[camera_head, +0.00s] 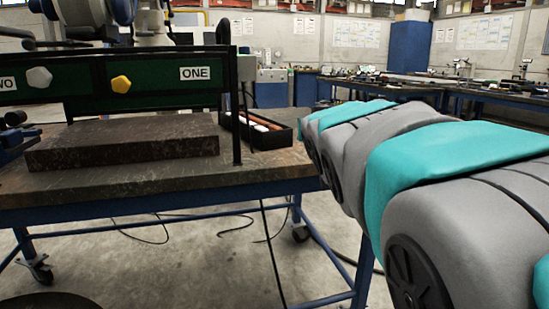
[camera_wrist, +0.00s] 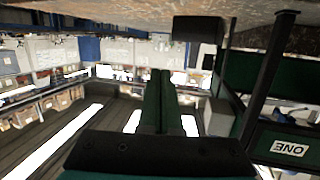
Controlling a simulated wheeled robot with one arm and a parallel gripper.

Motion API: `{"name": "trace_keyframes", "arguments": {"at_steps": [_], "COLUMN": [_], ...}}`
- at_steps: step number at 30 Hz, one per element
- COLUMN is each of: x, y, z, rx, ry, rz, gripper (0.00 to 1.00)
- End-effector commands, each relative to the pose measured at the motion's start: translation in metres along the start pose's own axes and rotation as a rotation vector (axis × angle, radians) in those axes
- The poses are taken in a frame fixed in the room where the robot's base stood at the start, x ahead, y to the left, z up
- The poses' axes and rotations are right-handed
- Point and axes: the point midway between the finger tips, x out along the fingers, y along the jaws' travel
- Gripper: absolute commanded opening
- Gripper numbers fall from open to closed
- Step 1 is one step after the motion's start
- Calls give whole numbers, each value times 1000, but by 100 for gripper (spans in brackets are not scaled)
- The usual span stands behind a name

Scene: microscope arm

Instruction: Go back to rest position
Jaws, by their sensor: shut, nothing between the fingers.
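My gripper (camera_wrist: 160,78) shows in the wrist view with its two dark green fingers together and nothing between them. It is clear of any object there. The wrist picture looks upside down, with the brown table top (camera_wrist: 110,12) along its upper edge. In the head view my grey and teal arm fills the right side and stretches forward past the table's right end. My gripper cannot be made out in the head view.
A blue-legged worktable (camera_head: 100,188) holds a dark metal slab (camera_head: 125,142), a black tray (camera_head: 270,138) and a framed green panel (camera_head: 150,80) labelled ONE. The panel also shows in the wrist view (camera_wrist: 262,140). Open floor (camera_head: 200,265) lies in front.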

Motion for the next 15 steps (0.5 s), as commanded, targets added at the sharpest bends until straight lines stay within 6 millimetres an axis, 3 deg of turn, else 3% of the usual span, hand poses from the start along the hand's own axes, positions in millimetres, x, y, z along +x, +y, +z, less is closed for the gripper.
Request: {"name": "trace_keyframes", "arguments": {"at_steps": [3,8,11,15], "x": [-18,-62,-102,-171], "y": [36,68,80,86], "z": [68,165,220,290], "rx": [2,5,3,4], "ry": [-217,-525,-717,-990], "rz": [68,123,138,129], "gripper": [0,0,0,0]}}
